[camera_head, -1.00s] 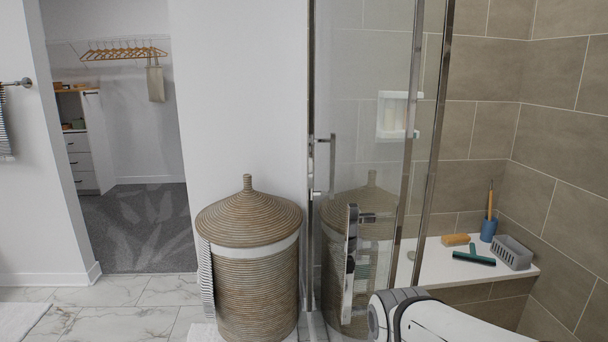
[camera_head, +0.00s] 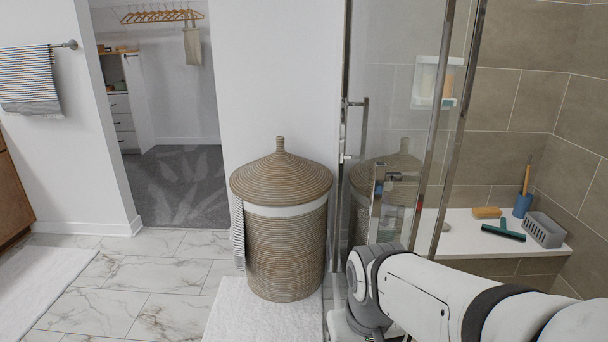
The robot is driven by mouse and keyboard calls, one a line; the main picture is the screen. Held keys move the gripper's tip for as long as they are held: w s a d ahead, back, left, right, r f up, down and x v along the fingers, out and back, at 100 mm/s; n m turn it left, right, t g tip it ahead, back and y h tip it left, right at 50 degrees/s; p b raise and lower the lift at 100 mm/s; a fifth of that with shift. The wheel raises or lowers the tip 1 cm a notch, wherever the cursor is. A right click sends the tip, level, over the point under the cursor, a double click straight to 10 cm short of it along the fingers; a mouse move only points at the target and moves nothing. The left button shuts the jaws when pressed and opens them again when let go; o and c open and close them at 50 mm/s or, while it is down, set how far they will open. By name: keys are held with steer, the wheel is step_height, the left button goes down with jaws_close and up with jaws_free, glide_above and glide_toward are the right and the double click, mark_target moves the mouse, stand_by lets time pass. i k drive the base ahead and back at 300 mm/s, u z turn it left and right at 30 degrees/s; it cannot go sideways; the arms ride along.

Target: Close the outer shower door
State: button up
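The shower's clear glass (camera_head: 400,110) stands in the middle right, edged by chrome uprights (camera_head: 461,125). A tall thin chrome handle (camera_head: 363,130) is at the left part of the glass. A second, thicker chrome handle (camera_head: 376,208) stands lower and closer to me, with a short post to its right. How far the outer door stands open I cannot tell. My white arm crosses the lower right, in front of the lower glass and bottom of the uprights. My gripper is not in view, so whether it touches the door or handle cannot be seen.
A lidded wicker basket (camera_head: 283,235) stands close left of the glass, on a white mat (camera_head: 225,318). Inside the shower, a white bench (camera_head: 465,222) holds a grey basket (camera_head: 545,229), a blue cup (camera_head: 522,205) and a squeegee (camera_head: 503,232).

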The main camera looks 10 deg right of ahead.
mark_target(357, 227)
steer(key=u, duration=2.05)
steer(key=i, duration=2.05)
steer(key=z, duration=3.05)
steer(key=i, duration=1)
steer(key=u, duration=0.05)
